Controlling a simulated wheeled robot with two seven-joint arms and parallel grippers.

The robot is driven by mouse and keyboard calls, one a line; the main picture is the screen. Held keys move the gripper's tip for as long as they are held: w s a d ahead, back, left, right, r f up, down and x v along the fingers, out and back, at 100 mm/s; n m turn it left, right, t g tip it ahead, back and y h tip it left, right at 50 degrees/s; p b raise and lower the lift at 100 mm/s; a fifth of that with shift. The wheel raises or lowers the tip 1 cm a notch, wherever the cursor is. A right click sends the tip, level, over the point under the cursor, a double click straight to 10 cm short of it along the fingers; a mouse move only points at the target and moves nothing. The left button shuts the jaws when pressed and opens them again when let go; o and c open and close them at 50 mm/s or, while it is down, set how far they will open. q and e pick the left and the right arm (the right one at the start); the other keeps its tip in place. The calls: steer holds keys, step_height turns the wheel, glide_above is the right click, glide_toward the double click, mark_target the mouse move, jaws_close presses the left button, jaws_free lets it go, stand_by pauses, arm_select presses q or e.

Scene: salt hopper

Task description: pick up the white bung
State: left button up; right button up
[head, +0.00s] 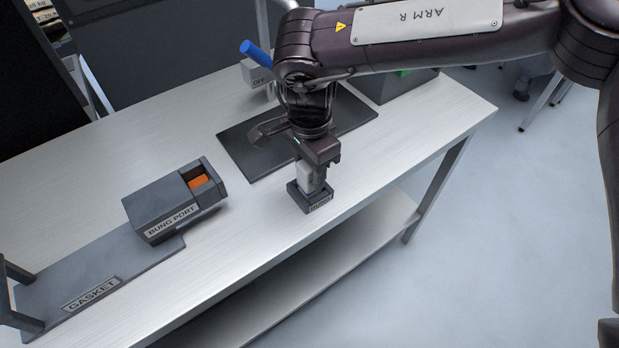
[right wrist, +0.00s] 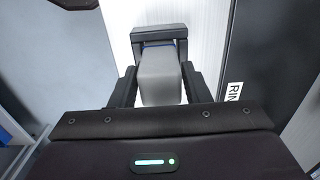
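The white bung (head: 311,179) stands upright in a small dark holder (head: 319,208) with a label on its front, near the table's front edge. In the right wrist view the bung (right wrist: 160,78) is a pale grey-white block with a blue band at its far end, at the holder (right wrist: 160,32). My right gripper (head: 315,172) points down over the holder. In the right wrist view its two fingers (right wrist: 160,88) lie one on each side of the bung, very close to it. Whether they press on it I cannot tell. My left gripper is not in view.
A dark box labelled BUNG PORT (head: 165,205), with an orange part (head: 198,181) in its opening, stands left of the holder. A GASKET plate (head: 130,262) lies at the front left. A dark mat (head: 240,150) lies behind the holder. A blue handle (head: 256,53) rises at the back.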

steer(key=c, duration=0.7)
steer(key=shift+r, duration=0.1)
step_height(320, 180, up, 20)
steer(key=shift+f+p, duration=0.1)
steer(key=shift+p, duration=0.3)
steer(key=shift+d, duration=0.1)
